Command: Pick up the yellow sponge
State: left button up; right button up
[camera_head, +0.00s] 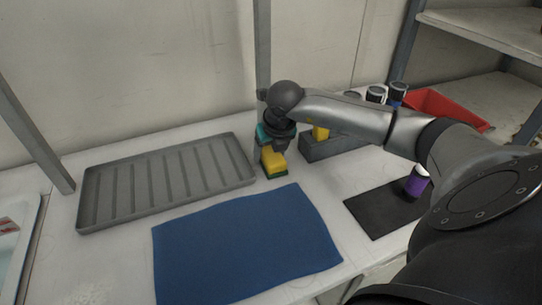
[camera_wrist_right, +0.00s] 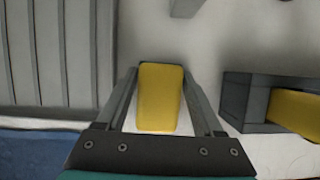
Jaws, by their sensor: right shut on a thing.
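A yellow sponge (camera_head: 273,162) with a dark green underside is at the right gripper (camera_head: 271,150), between the grey tray and the grey holder in the head view. In the right wrist view the sponge (camera_wrist_right: 160,98) lies between the two fingers of my right gripper (camera_wrist_right: 162,100), which is shut on it. Whether the sponge touches the table or is lifted cannot be told. Another yellow block (camera_wrist_right: 297,112) sits in a grey box on the right and also shows in the head view (camera_head: 320,133). My left gripper is not in view.
A grey ribbed tray (camera_head: 100,172) lies to the left. A blue cloth (camera_head: 245,245) lies in front. The grey box (camera_head: 318,152), a black mat (camera_head: 370,217) with a purple cup (camera_head: 414,184), and a red bin (camera_head: 450,108) are on the right. A metal post rises close behind the gripper.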

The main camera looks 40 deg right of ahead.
aim_at(270, 150)
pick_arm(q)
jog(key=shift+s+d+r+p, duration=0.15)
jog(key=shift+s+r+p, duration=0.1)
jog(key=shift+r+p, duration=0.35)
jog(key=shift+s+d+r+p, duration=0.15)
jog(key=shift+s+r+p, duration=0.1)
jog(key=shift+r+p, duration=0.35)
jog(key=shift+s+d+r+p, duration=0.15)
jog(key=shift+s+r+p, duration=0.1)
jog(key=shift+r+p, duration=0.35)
pick_arm(e)
notch_tip(270, 150, up, 20)
